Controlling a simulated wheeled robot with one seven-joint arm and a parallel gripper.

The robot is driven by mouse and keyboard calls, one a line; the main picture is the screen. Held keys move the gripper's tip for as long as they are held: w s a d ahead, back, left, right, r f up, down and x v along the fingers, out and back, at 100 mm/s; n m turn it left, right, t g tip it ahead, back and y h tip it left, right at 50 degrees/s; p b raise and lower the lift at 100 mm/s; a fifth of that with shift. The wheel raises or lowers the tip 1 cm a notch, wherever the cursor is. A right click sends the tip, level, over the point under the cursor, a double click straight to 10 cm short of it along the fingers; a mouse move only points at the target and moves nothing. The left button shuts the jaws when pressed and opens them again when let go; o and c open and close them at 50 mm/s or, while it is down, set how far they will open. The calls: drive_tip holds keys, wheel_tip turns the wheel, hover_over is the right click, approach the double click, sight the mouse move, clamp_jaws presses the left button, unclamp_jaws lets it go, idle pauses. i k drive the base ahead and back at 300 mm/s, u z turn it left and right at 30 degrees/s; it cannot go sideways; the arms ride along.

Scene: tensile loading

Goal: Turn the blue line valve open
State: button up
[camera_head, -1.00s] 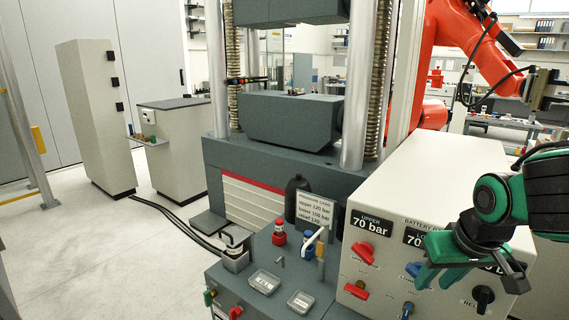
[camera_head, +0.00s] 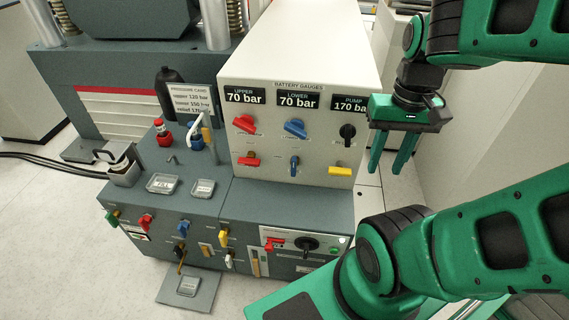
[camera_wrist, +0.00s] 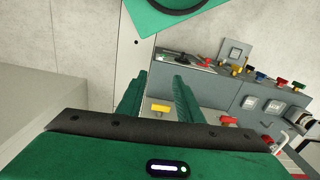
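Several blue controls show in the head view. A large blue handle (camera_head: 295,128) sits under the LOWER gauge on the white panel. A smaller blue handle (camera_head: 294,163) is below it, standing upright. Another blue handle (camera_head: 183,227) is on the grey bench front. I cannot tell from the labels which one is the line valve. My gripper (camera_head: 387,170) points down to the right of the white panel, apart from every handle. Its two green fingers are spread and empty; they also show in the wrist view (camera_wrist: 160,78).
A yellow handle (camera_head: 340,170) and a black knob (camera_head: 347,132) are on the panel side nearest my gripper. Red handles (camera_head: 245,124) are to the left. A blue-topped fitting (camera_head: 195,141) and small trays (camera_head: 163,184) stand on the grey bench. Floor is clear right of the panel.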

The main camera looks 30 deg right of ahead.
sight(294, 161)
drive_tip(key=u, duration=1.7)
drive_tip(key=k, duration=0.5)
drive_tip(key=z, duration=1.7)
